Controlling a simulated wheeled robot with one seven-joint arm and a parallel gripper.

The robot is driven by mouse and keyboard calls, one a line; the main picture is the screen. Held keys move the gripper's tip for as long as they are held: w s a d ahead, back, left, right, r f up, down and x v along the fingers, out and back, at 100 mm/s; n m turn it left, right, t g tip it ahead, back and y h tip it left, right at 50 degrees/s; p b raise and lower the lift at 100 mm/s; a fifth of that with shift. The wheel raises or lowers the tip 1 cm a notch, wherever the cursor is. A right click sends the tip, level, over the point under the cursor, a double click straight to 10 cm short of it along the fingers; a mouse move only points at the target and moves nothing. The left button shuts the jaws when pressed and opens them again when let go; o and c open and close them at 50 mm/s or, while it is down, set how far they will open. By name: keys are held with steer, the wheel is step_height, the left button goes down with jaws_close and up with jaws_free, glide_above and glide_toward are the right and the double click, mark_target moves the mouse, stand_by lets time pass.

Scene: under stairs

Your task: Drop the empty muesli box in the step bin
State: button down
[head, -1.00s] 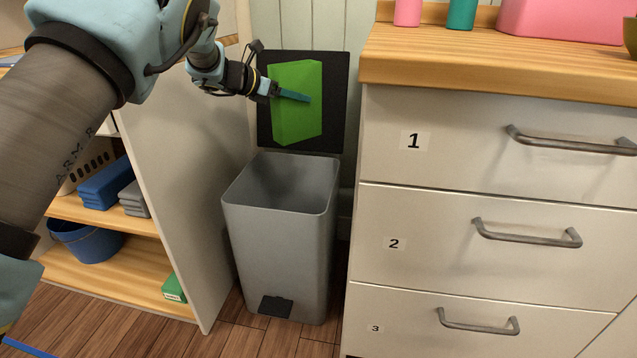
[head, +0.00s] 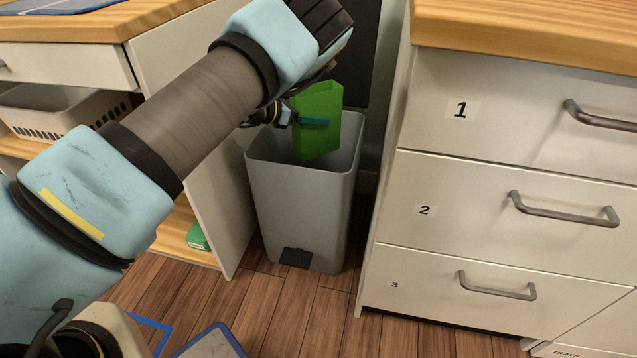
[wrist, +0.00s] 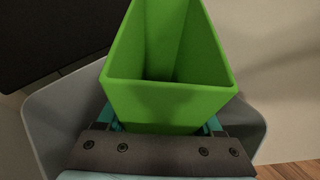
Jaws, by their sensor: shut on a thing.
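The muesli box is a plain green box (head: 319,122), open at one end and empty inside in the wrist view (wrist: 168,98). My gripper (head: 313,121) is shut on it, with a teal finger across its side. The box is upright, its lower part within the mouth of the grey step bin (head: 300,205) and its upper part above the rim. The bin's rim also shows behind the box in the wrist view (wrist: 45,110). The bin's dark lid (head: 362,60) stands open at the back. The bin's floor is hidden.
A white drawer unit (head: 480,170) with handles stands close on the bin's right. A shelf unit's side panel (head: 215,160) is close on its left, with a small green box (head: 197,237) low down. Wooden floor (head: 300,310) is clear in front.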

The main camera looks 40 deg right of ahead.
step_height(320, 180, down, 2)
steer(key=shift+b, duration=0.4)
jaws_free()
steer(key=v, duration=0.7)
steer(key=shift+a+r+p, duration=0.15)
steer(key=shift+a+p, duration=0.1)
steer(key=shift+p, duration=0.2)
steer(key=shift+w, duration=0.1)
